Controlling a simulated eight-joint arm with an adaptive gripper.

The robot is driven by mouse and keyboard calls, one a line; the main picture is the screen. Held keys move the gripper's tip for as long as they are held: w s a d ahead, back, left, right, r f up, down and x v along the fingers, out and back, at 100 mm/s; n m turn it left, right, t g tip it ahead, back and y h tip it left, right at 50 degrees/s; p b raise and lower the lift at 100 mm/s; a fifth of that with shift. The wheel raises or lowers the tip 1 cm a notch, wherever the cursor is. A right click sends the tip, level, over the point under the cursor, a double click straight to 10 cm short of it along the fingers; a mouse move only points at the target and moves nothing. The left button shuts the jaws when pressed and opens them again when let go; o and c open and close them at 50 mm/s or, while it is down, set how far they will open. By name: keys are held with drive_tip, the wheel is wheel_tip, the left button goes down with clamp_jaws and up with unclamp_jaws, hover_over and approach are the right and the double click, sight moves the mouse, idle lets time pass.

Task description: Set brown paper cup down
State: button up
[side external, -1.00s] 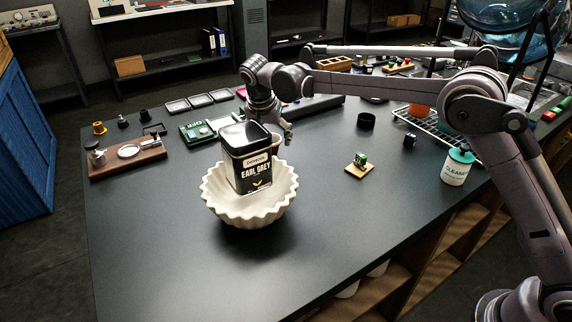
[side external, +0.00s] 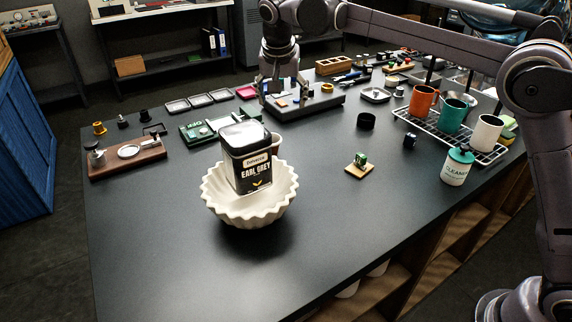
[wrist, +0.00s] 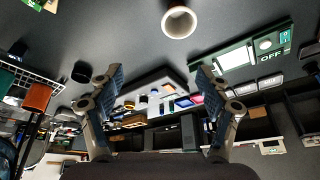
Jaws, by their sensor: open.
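A pale tan cup (wrist: 180,21), seemingly the paper cup, stands on the dark table at the top of the wrist view. In the side view only a sliver of the cup (side external: 275,142) shows behind the black Earl Grey tin (side external: 253,172); the tin hides the rest. My gripper (side external: 283,98) is open above the grey parts tray, apart from the cup and behind it. In the wrist view my gripper's two fingers (wrist: 160,75) are spread wide with nothing between them.
The tin stands in a white fluted bowl (side external: 222,207). A green board (side external: 208,130) lies left of the cup, and a grey tray of parts (side external: 318,101) lies under my gripper. A wire rack (side external: 413,122) holds coloured cups at right. The table's front is clear.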

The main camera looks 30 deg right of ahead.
drive_tip(key=s+d+r+n+y, duration=0.1)
drive_tip(key=s+d+r+n, duration=0.15)
drive_tip(key=s+d, duration=0.45)
drive_tip(key=s+d+f+n+t, duration=0.1)
drive_tip(key=s+f, duration=0.3)
drive_tip(key=s, duration=0.4)
drive_tip(key=s+d+f+n+t+y, duration=0.1)
drive_tip(key=s+f+n, duration=0.1)
drive_tip(key=s+f, duration=0.2)
drive_tip(key=s+d+f+n+t, duration=0.1)
drive_tip(key=s+f, duration=0.3)
drive_tip(key=s, duration=0.7)
drive_tip(key=shift+s+d+n+t+y, duration=0.35)
drive_tip(key=shift+d+n, duration=0.15)
drive_tip(key=shift+n, duration=0.15)
